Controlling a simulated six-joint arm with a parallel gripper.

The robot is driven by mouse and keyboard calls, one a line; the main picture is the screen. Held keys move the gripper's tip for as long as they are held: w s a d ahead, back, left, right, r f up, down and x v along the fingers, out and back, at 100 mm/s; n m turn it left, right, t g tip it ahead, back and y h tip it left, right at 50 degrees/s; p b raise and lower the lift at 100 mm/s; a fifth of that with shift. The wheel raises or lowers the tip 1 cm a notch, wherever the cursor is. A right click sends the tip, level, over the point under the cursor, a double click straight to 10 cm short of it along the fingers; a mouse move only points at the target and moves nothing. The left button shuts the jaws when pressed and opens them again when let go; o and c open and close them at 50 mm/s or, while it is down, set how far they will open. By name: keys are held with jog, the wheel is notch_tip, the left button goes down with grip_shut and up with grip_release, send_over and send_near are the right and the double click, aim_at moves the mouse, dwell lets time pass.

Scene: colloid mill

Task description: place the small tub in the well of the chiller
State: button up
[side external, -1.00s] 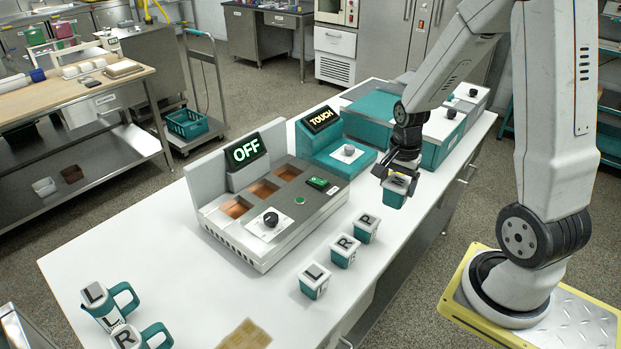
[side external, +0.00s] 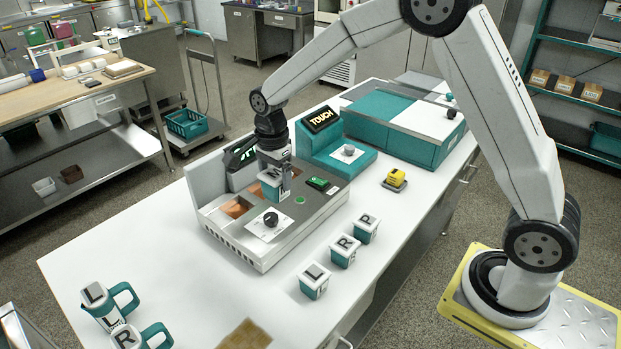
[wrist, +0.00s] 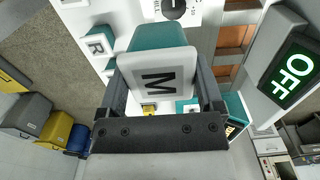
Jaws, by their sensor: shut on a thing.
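My gripper (side external: 272,172) is shut on a small teal tub with a white lid marked M (wrist: 163,80). In the side view the tub (side external: 271,188) is upright over the grey unit (side external: 300,222) with the OFF display (wrist: 291,77), which I take as the chiller. This unit has a row of copper-coloured wells. The front-left well (side external: 237,207) looks empty; my gripper and tub partly hide the others. I cannot tell whether the tub touches the unit. Two wells (wrist: 234,38) also show beside the tub in the wrist view.
Lidded tubs L (side external: 314,281), R (side external: 345,251) and P (side external: 366,229) stand in front of the unit. A knob (side external: 270,219) rises from its front. Mugs (side external: 108,304) stand front left.

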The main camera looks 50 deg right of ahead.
jog(key=shift+w+a+r, duration=0.1)
jog(key=shift+w+a, duration=0.1)
jog(key=shift+a, duration=0.2)
jog(key=shift+w+f, duration=0.3)
jog(key=shift+w, duration=0.25)
jog(key=w+f, duration=0.4)
jog(key=w, duration=0.4)
send_near(238, 214)
jog(key=shift+s, duration=0.2)
jog(key=shift+w+f, duration=0.1)
jog(key=shift+f, duration=1.7)
